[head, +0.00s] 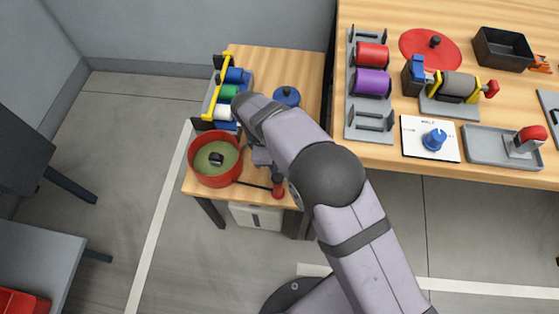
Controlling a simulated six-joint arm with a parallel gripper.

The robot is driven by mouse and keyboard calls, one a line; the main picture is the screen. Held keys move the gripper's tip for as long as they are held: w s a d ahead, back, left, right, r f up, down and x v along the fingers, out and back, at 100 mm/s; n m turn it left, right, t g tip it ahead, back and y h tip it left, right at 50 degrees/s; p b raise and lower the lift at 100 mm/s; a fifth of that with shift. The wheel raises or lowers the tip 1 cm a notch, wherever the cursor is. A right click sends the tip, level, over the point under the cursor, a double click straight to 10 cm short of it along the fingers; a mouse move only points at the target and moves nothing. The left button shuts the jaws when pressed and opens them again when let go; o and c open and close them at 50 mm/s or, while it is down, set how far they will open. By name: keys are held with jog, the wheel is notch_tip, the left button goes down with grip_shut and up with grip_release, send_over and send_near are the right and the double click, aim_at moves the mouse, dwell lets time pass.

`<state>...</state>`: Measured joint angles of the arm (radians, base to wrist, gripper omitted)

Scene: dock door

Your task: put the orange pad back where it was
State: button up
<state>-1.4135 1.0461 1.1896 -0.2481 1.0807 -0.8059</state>
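No pad that I can clearly name as the orange pad shows in the head view. A small orange piece (541,64) with dark parts lies at the far right edge of the large table, partly cut off; I cannot tell what it is. My gripper (260,156) is over the small wooden table, just right of the red pot (200,175). It is mostly hidden by my own arm, so its fingers and anything between them cannot be made out. The pot has an olive-green inside or lid with a black knob.
A rack (213,112) with blue, green and white spools stands left on the small table, beside a blue knobbed object (286,97). The large table holds a spool holder (370,122), red lid (416,58), black bin (503,49), dial panel (414,152) and grey tray (483,146).

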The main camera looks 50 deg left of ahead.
jog(key=shift+f, duration=0.25)
jog(key=o, duration=0.9)
jog(key=shift+f+b, duration=0.1)
jog(key=shift+b, duration=0.35)
jog(key=p+v, duration=0.1)
jog(key=v, duration=1.1)
jog(key=shift+w, duration=0.15)
jog(key=shift+r, duration=0.25)
